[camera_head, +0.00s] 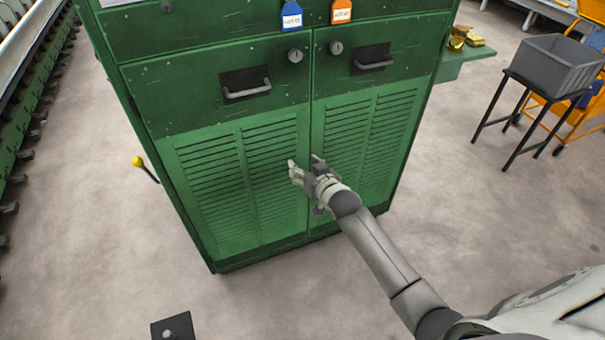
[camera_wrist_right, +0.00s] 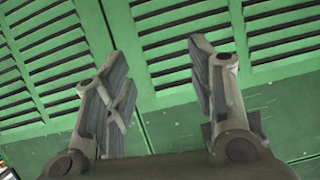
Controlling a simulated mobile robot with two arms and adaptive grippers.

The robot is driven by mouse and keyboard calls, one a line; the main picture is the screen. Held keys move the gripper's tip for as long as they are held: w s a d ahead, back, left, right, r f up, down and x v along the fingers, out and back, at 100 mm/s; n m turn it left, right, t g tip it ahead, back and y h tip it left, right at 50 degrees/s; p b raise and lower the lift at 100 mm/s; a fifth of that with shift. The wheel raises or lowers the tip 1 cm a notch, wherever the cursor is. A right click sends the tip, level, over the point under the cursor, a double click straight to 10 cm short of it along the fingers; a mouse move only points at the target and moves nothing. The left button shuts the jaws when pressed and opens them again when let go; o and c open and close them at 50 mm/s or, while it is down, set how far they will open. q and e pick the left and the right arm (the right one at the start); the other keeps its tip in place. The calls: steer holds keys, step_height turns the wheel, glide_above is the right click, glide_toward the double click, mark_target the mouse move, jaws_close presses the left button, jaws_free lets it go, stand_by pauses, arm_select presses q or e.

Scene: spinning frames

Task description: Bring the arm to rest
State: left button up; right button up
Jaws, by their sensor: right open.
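My right gripper (camera_head: 305,166) is stretched out in front of the green cabinet (camera_head: 255,225), over the seam between its two louvred doors. In the right wrist view the gripper's fingers (camera_wrist_right: 160,92) stand wide apart with nothing between them. Behind them are the green slatted panels. I cannot tell exactly how far the fingertips are from the doors. My right arm comes in from the lower right. My left gripper is not seen in the head view.
The cabinet has two dark handles (camera_head: 247,91) (camera_head: 374,65), with blue (camera_head: 291,16) and orange (camera_head: 341,11) tags above. A grey bin (camera_head: 560,62) stands on a black stand at the right. A yellow-knobbed lever (camera_head: 137,161) sticks out at the left. The floor in front is mostly clear.

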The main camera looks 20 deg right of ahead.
steer(key=shift+s+a+f, duration=0.1)
steer(key=shift+s+f, duration=0.05)
steer(key=shift+f, duration=0.45)
steer(key=s+f+n+g, duration=0.1)
steer(key=s+f+g, duration=0.3)
steer(key=s+f, duration=0.95)
steer(key=s+f+g, duration=0.3)
steer(key=s+f, duration=0.7)
steer(key=f, duration=0.7)
steer(key=s+f+n+g, duration=0.1)
steer(key=s+f+g, duration=0.2)
steer(key=s, duration=1.3)
steer(key=s+f+n+g, duration=0.1)
steer(key=s+f+g, duration=0.1)
steer(key=s+f, duration=0.7)
steer(key=s+a, duration=0.1)
steer(key=s, duration=0.6)
steer(key=shift+s+f+g+h, duration=0.25)
steer(key=shift+s+g+h, duration=0.1)
steer(key=shift+g+h, duration=0.05)
